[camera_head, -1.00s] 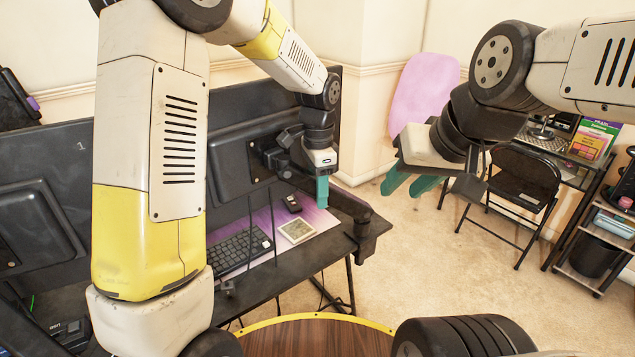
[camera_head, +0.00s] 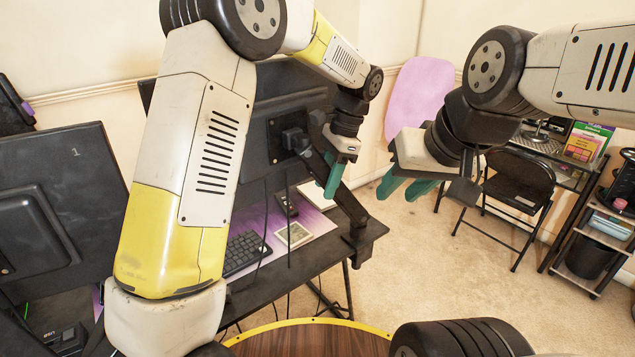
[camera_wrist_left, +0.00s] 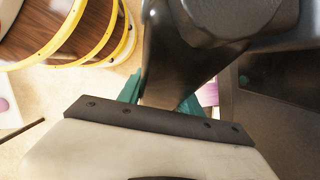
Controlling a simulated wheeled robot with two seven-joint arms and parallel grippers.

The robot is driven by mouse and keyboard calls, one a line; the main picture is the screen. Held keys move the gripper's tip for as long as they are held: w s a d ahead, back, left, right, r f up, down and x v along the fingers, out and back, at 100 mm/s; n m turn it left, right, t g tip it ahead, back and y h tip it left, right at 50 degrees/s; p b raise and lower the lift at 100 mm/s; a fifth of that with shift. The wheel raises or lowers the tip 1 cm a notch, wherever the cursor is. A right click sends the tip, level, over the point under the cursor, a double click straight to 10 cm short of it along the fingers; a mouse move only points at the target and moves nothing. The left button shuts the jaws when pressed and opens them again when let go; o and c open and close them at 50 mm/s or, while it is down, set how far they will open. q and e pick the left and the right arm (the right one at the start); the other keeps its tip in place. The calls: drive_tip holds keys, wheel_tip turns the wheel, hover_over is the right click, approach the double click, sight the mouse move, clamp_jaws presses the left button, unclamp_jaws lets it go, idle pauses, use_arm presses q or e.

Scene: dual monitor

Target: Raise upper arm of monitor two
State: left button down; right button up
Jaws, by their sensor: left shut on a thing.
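Monitor two (camera_head: 262,150) is the dark screen seen from behind, partly hidden by my left arm. Its mount bracket (camera_head: 290,140) joins a black upper arm (camera_head: 348,205) that slopes steeply down right to a clamp post (camera_head: 359,249) at the desk edge. My left gripper (camera_head: 333,178), with green fingers, is shut on the upper arm near its monitor end. In the left wrist view the dark arm (camera_wrist_left: 180,60) passes between the fingers (camera_wrist_left: 160,95). My right gripper (camera_head: 405,190) is open and empty, hanging over the floor right of the desk.
Monitor one (camera_head: 75,190), marked 1, stands at left. A keyboard (camera_head: 245,252), a calculator-like device (camera_head: 293,235) and cables are on the black desk (camera_head: 345,243). A round wooden top (camera_head: 310,340) is in front.

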use_arm(q)
drive_tip(key=shift+w+d+r+g+y, duration=0.25)
drive_tip(key=shift+d+r+y, duration=0.3)
drive_tip(key=shift+d, duration=0.15)
drive_tip(key=shift+w+d+r+g+y, duration=0.2)
drive_tip(key=shift+d+r+y, duration=0.3)
drive_tip(key=shift+d, duration=0.2)
drive_tip(key=c, duration=0.8)
unclamp_jaws()
drive_tip(key=shift+f, duration=0.1)
drive_tip(key=v, duration=0.8)
drive_tip(key=shift+s+d+f, duration=0.1)
drive_tip(key=shift+f, duration=0.05)
